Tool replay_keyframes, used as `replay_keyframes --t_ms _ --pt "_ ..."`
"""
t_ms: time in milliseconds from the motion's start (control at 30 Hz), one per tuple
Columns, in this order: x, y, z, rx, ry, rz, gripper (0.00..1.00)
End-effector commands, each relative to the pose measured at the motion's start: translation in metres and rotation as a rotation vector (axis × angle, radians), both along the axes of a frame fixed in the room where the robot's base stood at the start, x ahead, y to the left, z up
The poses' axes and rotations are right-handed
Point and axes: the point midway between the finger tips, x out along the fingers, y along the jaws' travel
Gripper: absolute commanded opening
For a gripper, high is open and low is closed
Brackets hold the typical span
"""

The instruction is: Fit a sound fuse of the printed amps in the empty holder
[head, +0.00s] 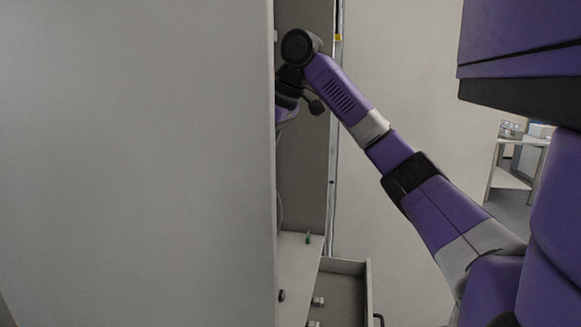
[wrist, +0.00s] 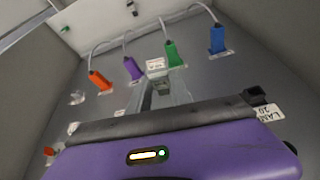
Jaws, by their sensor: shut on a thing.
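In the wrist view, the purple housing and black bar of my gripper (wrist: 160,98) fill the lower part. In the head view, my arm reaches into the cabinet and my gripper is hidden behind the cabinet's pale side.
Orange (wrist: 99,81), purple (wrist: 132,69), green (wrist: 174,54) and blue (wrist: 217,39) plugs with grey cables line the panel. In the head view, an open drawer (head: 345,267) holds small light pieces (head: 318,301). The large cabinet side (head: 140,160) blocks the left.

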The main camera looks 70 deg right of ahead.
Motion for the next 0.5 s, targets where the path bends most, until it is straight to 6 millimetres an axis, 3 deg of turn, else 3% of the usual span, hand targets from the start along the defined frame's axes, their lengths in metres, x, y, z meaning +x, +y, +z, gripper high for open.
replay_keyframes --t_ms 33,200,333,500 --pt "0.001 0.022 0.014 -0.006 0.000 0.025 0.00" --pt "-0.003 0.081 0.020 -0.001 0.000 0.079 0.00" --pt "-0.011 0.111 0.019 -0.001 0.001 0.102 0.00" --pt "-0.019 0.132 0.014 0.001 0.000 0.116 0.00"
